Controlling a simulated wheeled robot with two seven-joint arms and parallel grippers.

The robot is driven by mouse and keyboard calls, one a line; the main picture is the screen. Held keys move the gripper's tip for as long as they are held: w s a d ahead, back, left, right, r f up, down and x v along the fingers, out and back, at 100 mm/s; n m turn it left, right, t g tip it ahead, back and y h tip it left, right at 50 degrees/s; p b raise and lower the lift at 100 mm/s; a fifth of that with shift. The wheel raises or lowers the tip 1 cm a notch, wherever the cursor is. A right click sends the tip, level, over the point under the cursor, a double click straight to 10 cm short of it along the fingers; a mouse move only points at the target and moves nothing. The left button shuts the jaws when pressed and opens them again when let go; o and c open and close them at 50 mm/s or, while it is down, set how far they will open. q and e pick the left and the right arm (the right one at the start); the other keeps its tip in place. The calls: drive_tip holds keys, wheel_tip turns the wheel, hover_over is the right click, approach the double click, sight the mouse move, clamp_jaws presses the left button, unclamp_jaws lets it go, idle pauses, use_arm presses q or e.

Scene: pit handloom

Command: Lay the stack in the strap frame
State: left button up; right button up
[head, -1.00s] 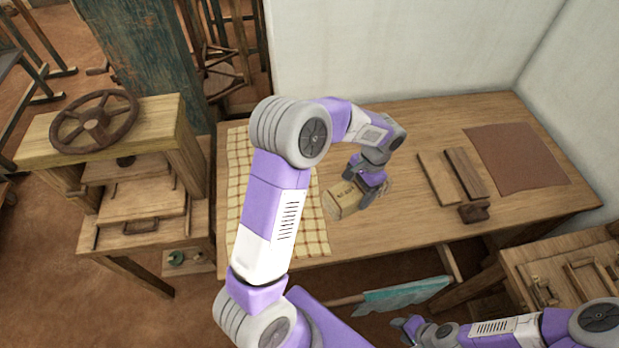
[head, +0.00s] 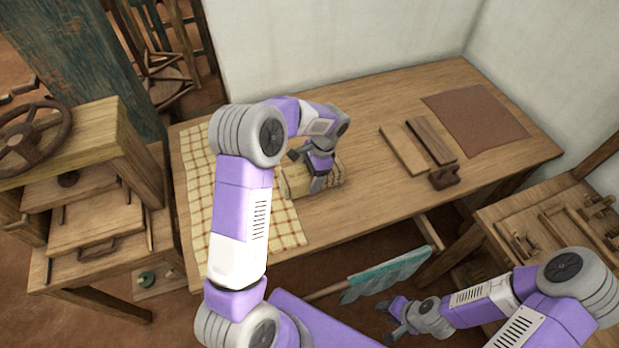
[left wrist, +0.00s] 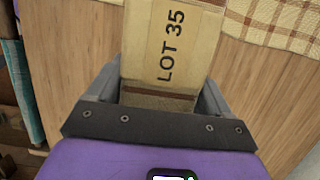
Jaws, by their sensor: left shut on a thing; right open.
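My left gripper (head: 306,171) is shut on the stack (head: 329,174), a checked cloth bundle, over the table beside the checked cloth. In the left wrist view the stack (left wrist: 172,50) has a tan paper band reading "LOT 35" and sits between both fingers. I cannot tell in the head view whether it touches the tabletop. My right gripper (head: 398,318) is open and empty, low at the bottom, below the table's front edge. A low wooden frame (head: 565,222) with pegs on the small bench at right may be the strap frame; I cannot tell for sure.
The checked cloth (head: 205,190) lies on the left of the table (head: 350,205). Two boards (head: 403,150), a small dark block (head: 444,177) and a brown mat (head: 476,118) lie to the right. A press with a wheel (head: 38,135) stands at left. A teal cloth (head: 388,273) hangs in front.

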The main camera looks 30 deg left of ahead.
use_arm(q)
drive_tip(key=shift+f, duration=0.65)
drive_tip(key=shift+f, duration=0.15)
drive_tip(key=shift+f, duration=0.15)
drive_tip(key=o, duration=1)
